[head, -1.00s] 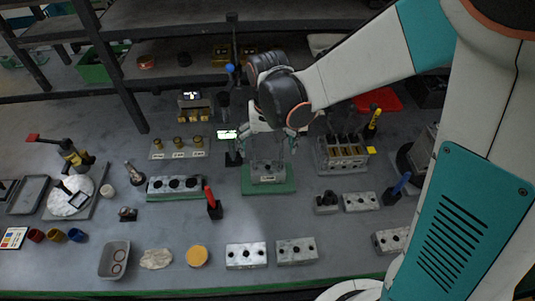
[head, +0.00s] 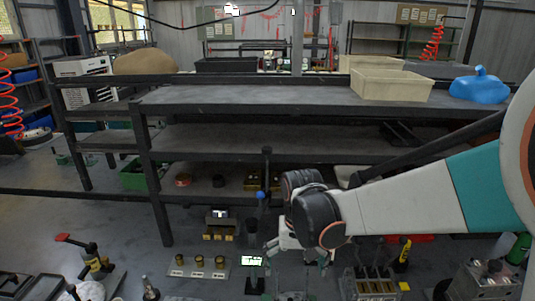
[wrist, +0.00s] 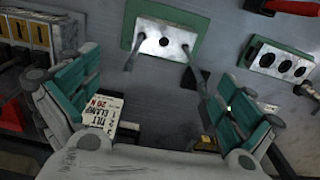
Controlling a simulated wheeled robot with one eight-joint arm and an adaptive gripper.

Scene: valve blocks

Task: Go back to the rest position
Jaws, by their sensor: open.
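My gripper (head: 300,258) hangs over the bench at the lower middle of the head view, its fingers pointing down. In the wrist view its two teal-padded fingers are spread wide, and nothing is held between them. A grey metal block (wrist: 164,42) on a green plate (wrist: 134,34) lies below and beyond the fingers, apart from them as far as I can tell. The green plate is mostly cut off at the bottom edge of the head view.
A slotted block with several valves (head: 368,284) stands right of my gripper. A small lit display (head: 252,261) stands close on its left, and brass pieces on a plate (head: 199,272) lie farther left. Dark shelves (head: 300,145) rise behind the arm.

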